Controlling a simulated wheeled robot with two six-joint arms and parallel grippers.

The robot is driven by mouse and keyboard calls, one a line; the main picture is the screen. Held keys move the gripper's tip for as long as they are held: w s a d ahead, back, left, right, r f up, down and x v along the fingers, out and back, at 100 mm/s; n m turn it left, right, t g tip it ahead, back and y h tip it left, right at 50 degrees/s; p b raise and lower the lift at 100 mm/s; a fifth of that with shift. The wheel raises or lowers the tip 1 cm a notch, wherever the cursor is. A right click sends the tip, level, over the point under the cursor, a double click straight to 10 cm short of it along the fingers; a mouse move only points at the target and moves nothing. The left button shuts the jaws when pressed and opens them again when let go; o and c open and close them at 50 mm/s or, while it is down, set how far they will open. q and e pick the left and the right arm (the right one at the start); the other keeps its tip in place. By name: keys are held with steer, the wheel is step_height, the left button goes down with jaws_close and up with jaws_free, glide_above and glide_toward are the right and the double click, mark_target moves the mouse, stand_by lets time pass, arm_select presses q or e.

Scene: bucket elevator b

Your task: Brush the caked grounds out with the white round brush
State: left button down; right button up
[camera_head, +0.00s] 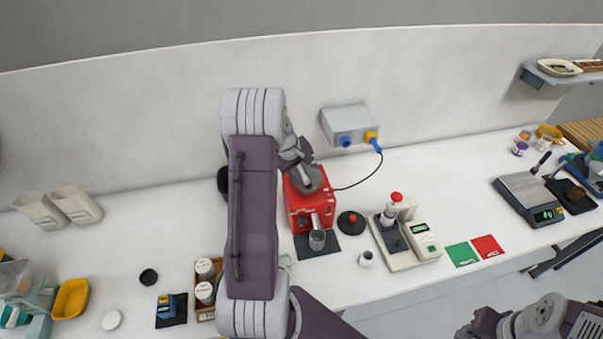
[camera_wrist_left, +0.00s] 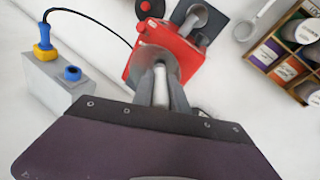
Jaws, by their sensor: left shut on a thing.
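A red grinder (camera_head: 312,207) with a round grey opening on top stands on the counter against the wall. It also shows in the left wrist view (camera_wrist_left: 175,50). My left gripper (camera_head: 300,172) is over this opening. In the left wrist view my left gripper (camera_wrist_left: 161,90) is shut on a slim white handle, the white brush (camera_wrist_left: 161,76), which points down into the grey opening (camera_wrist_left: 150,62). The brush's bristle end and any grounds inside are hidden. Part of my right arm shows at the lower right edge of the head view; its fingers cannot be made out.
A grey metal cup (camera_head: 317,240) sits at the grinder's front on a dark mat. A black lid with a red knob (camera_head: 351,222) lies to its right. A grey wall box (camera_head: 345,124) and its cable are close behind. A bottle rack (camera_head: 206,290) stands front left.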

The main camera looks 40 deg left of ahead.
arm_select(q)
steer(key=shift+r+p, duration=0.7)
steer(key=shift+r, duration=0.65)
arm_select(e)
steer(key=shift+r, duration=1.15)
arm_select(q)
step_height(320, 180, up, 3)
steer(key=p, duration=0.2)
steer(key=shift+r+p, duration=0.1)
steer(key=shift+p, duration=0.25)
arm_select(e)
step_height(320, 180, up, 2)
steer(key=shift+s+r, duration=0.1)
steer(key=shift+r, duration=0.1)
